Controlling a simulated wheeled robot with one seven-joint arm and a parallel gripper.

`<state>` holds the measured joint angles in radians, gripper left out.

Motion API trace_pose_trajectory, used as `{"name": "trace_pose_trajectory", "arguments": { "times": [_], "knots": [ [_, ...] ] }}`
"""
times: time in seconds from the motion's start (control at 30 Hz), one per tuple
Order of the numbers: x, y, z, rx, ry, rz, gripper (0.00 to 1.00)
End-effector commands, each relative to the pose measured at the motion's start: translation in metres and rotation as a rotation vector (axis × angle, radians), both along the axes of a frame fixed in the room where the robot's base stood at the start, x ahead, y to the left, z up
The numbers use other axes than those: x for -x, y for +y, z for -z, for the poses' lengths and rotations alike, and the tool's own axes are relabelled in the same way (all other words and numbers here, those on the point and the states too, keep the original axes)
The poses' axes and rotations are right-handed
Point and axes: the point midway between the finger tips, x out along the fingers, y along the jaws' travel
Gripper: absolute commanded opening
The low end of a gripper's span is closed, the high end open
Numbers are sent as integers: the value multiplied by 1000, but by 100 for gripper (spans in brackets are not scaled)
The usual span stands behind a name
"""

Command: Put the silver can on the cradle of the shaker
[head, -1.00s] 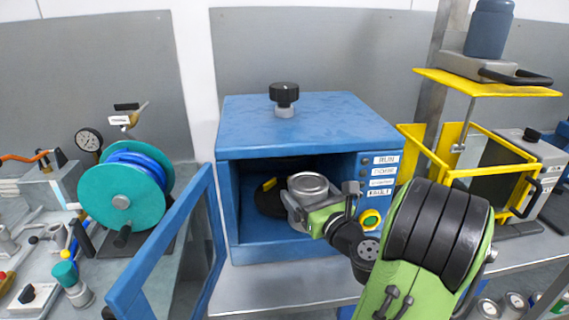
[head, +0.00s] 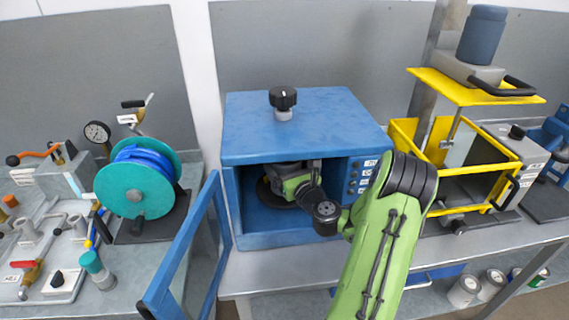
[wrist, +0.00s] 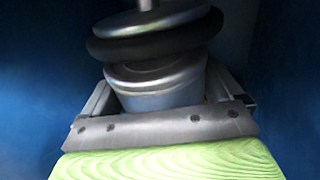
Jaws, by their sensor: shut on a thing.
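The blue shaker (head: 300,130) stands on the bench with its front open and its door (head: 185,250) swung out to the left. My gripper (head: 292,178) reaches into its chamber. The round dark cradle (head: 266,196) shows partly on the chamber floor, left of and below my gripper. In the wrist view my gripper (wrist: 162,100) is shut on the silver can (wrist: 160,84), with a finger on each side. A metal clamp plate with a black ring (wrist: 155,42) is right above the can's lid. The can is hidden in the head view. Whether its base touches the cradle cannot be told.
A black knob (head: 283,98) stands on the shaker's top. Labelled buttons (head: 352,178) line its front right. A yellow frame machine (head: 460,150) stands to the right, and a teal reel (head: 138,188) to the left. The chamber walls are close around my gripper.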

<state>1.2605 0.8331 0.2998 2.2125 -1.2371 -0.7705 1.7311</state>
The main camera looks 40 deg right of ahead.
Motion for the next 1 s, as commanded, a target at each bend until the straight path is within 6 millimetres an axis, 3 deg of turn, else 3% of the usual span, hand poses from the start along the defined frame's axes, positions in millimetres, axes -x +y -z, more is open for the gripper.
{"name": "trace_pose_trajectory", "arguments": {
  "times": [0.07,0.1,0.17,0.5,0.53,0.83,1.0],
  "knots": [
    [-15,-3,-4,3,-5,-2,39],
    [-12,-4,9,-3,-3,1,39],
    [-11,-3,14,-2,-3,1,39],
    [-11,-3,17,-1,-4,0,39],
    [-11,-3,17,-2,-2,0,98],
    [-10,-3,12,0,-1,0,100],
    [23,5,20,-1,0,4,100]
  ]
}}
